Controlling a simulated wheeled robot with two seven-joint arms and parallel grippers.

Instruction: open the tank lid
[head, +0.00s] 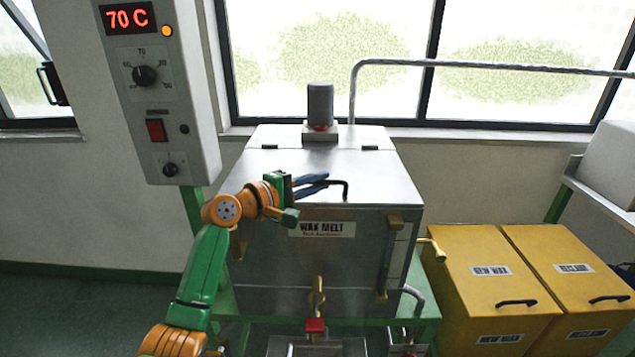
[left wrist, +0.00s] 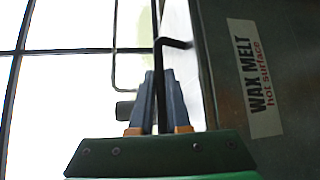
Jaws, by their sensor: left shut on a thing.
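The wax melt tank (head: 300,255) is a grey metal box in the middle of the head view. Its lid (head: 375,175) lies closed on top, with two dark hinges at the back. A black bar handle (head: 346,187) is at the lid's front edge; it also shows in the left wrist view (left wrist: 158,70). My left gripper (head: 318,184) comes in from the left over the lid's front. Its blue-grey fingers are shut on the handle, seen between them in the left wrist view (left wrist: 163,100). My right gripper is in neither view.
A control box (head: 160,100) reading 70 C stands at the left. A motor (head: 320,105) stands behind the lid, near a metal pipe (head: 440,63). Yellow bins (head: 480,290) stand at the right. A brass valve (head: 318,297) is at the tank's lower front.

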